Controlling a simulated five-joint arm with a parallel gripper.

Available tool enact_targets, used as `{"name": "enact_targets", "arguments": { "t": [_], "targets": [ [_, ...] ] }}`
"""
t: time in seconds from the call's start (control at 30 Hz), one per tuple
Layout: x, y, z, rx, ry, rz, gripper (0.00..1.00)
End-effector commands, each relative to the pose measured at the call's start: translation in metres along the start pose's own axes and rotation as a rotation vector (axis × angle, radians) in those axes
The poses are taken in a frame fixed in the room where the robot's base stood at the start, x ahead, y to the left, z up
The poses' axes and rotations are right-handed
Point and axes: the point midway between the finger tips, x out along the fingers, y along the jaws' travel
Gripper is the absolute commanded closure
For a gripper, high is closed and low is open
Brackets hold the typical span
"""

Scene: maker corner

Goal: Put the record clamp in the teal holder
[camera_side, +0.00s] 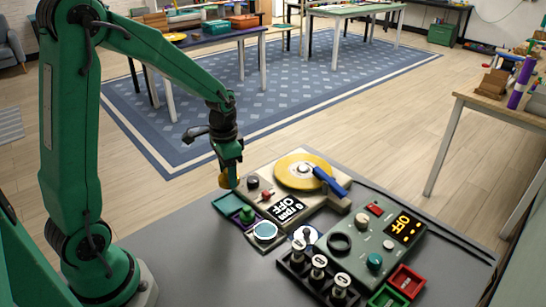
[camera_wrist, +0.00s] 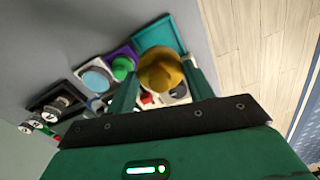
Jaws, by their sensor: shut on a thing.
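The record clamp, a round brass-yellow knob, shows between the green fingers of my gripper (camera_wrist: 163,76) in the wrist view; the clamp (camera_wrist: 158,72) is held there. In the side view my gripper (camera_side: 231,182) points down above the table's back left edge, and a bit of the clamp (camera_side: 222,178) shows beside the fingers. The teal holder (camera_side: 228,205), a shallow square tray, lies on the table just below the gripper and looks empty. In the wrist view the teal holder (camera_wrist: 160,33) is just beyond the clamp, partly covered by it.
A purple holder (camera_side: 237,213) with a green knob (camera_side: 247,215) adjoins the teal one. A holder with a pale blue disc (camera_side: 265,230) is beside them. The turntable with a yellow record (camera_side: 290,172) stands right of the gripper. A control box (camera_side: 375,240) and stamp rack (camera_side: 318,275) are at front right.

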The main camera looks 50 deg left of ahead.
Motion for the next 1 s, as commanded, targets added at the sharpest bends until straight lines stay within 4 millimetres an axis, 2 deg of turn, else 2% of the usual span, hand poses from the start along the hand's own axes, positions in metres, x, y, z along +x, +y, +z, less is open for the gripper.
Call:
{"name": "enact_targets", "arguments": {
  "t": [0.47, 1.0],
  "targets": [
    [0.005, -0.001, 0.004, -0.006, 0.0, 0.0, 0.78],
    [0.037, 0.0, 0.004, -0.006, -0.001, 0.001, 0.78]
  ]
}}
